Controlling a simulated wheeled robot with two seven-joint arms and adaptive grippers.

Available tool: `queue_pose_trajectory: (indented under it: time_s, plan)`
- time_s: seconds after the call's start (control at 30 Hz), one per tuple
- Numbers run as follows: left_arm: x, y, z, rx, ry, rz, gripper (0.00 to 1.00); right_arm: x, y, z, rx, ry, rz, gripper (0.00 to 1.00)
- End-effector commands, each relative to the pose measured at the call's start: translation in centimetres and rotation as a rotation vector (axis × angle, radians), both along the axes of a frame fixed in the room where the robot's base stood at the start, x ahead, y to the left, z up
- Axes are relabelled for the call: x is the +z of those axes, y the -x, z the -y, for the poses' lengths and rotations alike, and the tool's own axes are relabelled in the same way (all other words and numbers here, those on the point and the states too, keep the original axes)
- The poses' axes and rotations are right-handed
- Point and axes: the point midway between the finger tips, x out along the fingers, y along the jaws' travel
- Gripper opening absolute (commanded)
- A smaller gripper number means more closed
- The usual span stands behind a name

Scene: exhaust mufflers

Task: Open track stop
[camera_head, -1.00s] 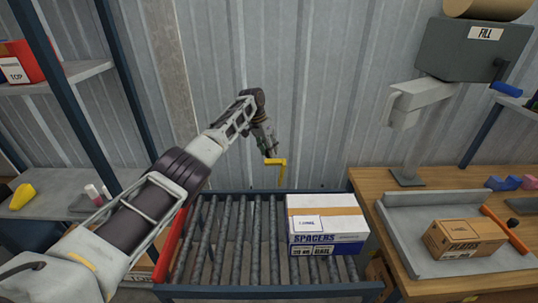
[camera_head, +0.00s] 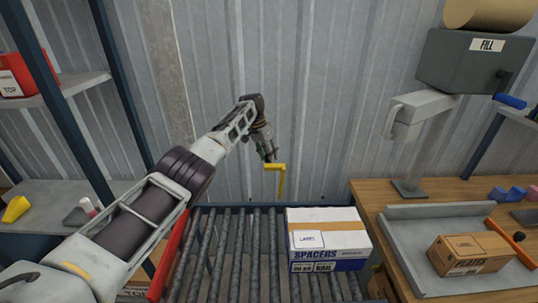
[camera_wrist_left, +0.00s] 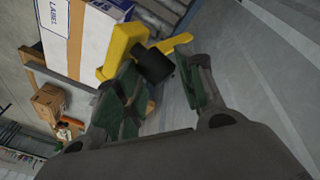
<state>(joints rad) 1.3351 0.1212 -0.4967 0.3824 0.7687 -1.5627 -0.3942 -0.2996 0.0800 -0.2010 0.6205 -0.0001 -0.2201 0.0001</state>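The track stop's yellow lever (camera_head: 281,181) stands at the back edge of the roller track (camera_head: 240,256), with its bent arm at the top. In the left wrist view the yellow lever (camera_wrist_left: 119,47) carries a black grip (camera_wrist_left: 154,64). My left gripper (camera_head: 269,153) is at the lever's top end. In the left wrist view its green-padded fingers (camera_wrist_left: 160,66) are spread, with the black grip between their tips. I cannot tell whether either pad touches it. My right gripper is not in view.
A white and blue spacers box (camera_head: 326,240) sits on the rollers at right. A red rail (camera_head: 172,254) edges the track at left. The wooden bench (camera_head: 372,193) at right holds a grey tray (camera_head: 410,247) with a brown box (camera_head: 470,253). A corrugated wall is close behind the lever.

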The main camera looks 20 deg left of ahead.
Motion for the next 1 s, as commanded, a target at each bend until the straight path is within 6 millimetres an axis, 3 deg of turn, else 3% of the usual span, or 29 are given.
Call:
queue_pose_trajectory:
  time_s: [0.03, 0.07, 0.77, 1.0]
  plan:
    - [-1.3, 0.3, -0.6, 0.009, -0.01, -0.014, 0.44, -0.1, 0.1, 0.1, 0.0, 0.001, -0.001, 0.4]
    - [-1.3, 0.3, -0.6, 0.009, -0.009, -0.014, 0.47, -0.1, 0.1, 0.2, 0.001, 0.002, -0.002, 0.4]
    - [-0.8, 0.3, -0.4, 0.005, -0.005, -0.012, 0.5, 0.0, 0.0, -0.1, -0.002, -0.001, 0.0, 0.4]
    - [0.4, 0.3, -0.7, 0.005, -0.005, -0.01, 0.5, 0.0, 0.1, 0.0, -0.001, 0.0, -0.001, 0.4]
